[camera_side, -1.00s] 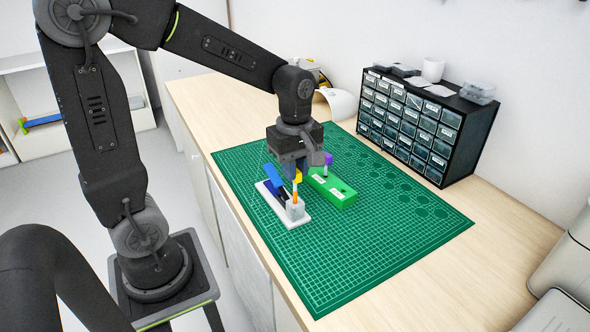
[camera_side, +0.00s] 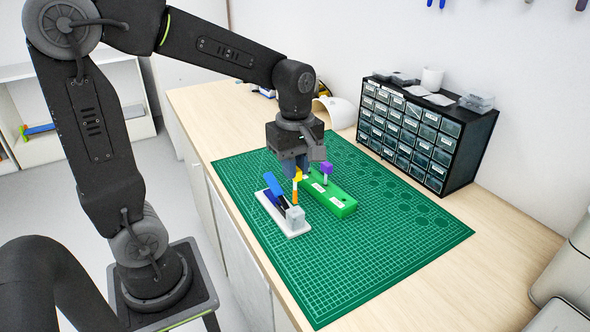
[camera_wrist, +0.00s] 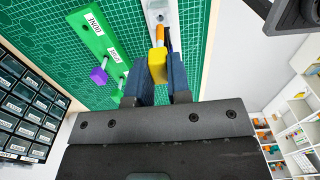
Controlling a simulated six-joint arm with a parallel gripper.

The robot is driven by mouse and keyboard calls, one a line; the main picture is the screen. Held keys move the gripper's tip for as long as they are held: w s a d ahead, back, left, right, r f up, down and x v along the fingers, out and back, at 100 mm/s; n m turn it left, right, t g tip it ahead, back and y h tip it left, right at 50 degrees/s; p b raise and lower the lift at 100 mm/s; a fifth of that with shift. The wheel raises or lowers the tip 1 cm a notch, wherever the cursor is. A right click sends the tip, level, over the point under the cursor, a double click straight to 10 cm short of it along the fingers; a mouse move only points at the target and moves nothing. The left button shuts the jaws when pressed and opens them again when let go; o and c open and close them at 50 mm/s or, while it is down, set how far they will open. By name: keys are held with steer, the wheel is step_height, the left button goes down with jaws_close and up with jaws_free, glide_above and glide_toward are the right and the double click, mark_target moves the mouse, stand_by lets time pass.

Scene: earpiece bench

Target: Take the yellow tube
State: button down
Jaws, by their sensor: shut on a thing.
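The yellow tube has a yellow cap (camera_side: 297,174) and an orange shaft (camera_side: 296,192); in the wrist view its cap (camera_wrist: 157,65) is between my blue fingertips. My gripper (camera_wrist: 161,80) is shut on it and holds it roughly upright. In the side view my gripper (camera_side: 294,165) is above a clear grey block (camera_side: 295,216) on a white base. The shaft's lower end is close above the block; I cannot tell if it is fully clear.
A green labelled rack (camera_side: 342,200) beside it holds a purple-capped tube (camera_side: 327,169). A blue lever (camera_side: 273,184) rises from the white base (camera_side: 294,234). A drawer cabinet (camera_side: 425,130) stands behind. The green mat (camera_side: 390,240) is clear at front and right.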

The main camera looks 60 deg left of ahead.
steer(key=shift+r, duration=1.9)
